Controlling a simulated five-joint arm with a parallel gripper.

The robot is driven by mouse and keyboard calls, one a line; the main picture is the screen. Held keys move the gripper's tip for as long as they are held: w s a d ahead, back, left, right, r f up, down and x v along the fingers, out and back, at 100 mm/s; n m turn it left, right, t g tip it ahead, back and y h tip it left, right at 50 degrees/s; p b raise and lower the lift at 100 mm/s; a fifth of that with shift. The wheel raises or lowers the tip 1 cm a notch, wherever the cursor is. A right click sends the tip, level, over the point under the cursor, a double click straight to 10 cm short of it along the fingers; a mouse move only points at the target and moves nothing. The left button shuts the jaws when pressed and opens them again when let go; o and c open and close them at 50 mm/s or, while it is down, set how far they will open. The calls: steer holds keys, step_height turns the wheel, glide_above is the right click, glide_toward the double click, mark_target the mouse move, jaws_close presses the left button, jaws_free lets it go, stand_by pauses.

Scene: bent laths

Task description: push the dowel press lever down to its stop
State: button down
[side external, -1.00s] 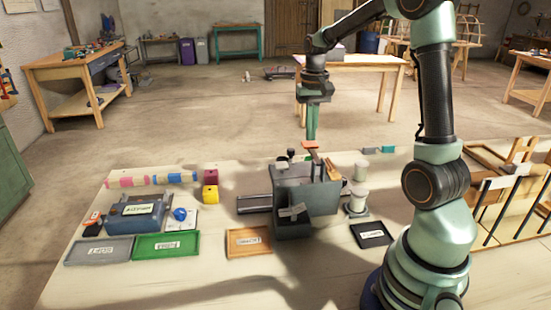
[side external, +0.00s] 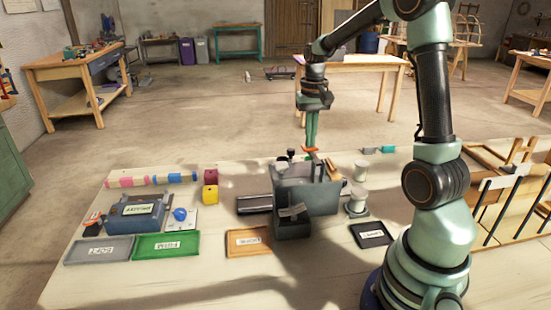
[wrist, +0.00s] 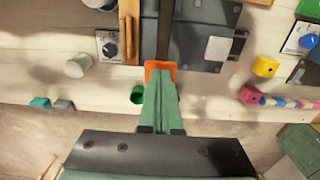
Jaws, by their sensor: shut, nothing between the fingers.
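The dowel press (side external: 318,190) is a grey block-like machine in the middle of the bench in the side view. Its lever ends in an orange pad (side external: 305,149) at the top. My gripper (side external: 311,146) is shut and empty, pointing straight down with its fingertips at the pad. In the wrist view the orange pad (wrist: 160,65) shows just beyond the closed green fingertips (wrist: 160,78), which cover part of it. They look to be touching the pad. The lever's stop is not clearly visible.
A wooden strip (side external: 331,168) and pale cylinders (side external: 361,170) stand right of the press. Trays, brown (side external: 248,242), green (side external: 167,246) and black (side external: 372,235), lie in front. A small green round thing (wrist: 138,94) is close beside my fingers. Yellow and pink blocks (side external: 210,185) stand left.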

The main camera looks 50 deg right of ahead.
steer(key=shift+f, duration=0.6)
steer(key=shift+r, duration=0.1)
stand_by(0.3)
step_height(320, 180, up, 9)
stand_by(1.1)
steer(key=shift+a, duration=0.1)
steer(key=s+a+n+t, duration=0.2)
steer(key=s+a+n, duration=0.1)
steer(key=a, duration=0.7)
steer(key=s+a+n+t, duration=0.3)
steer(key=a+n, duration=0.3)
steer(key=a, duration=0.4)
steer(key=shift+s+a+t, duration=0.3)
steer(key=shift+a, duration=0.1)
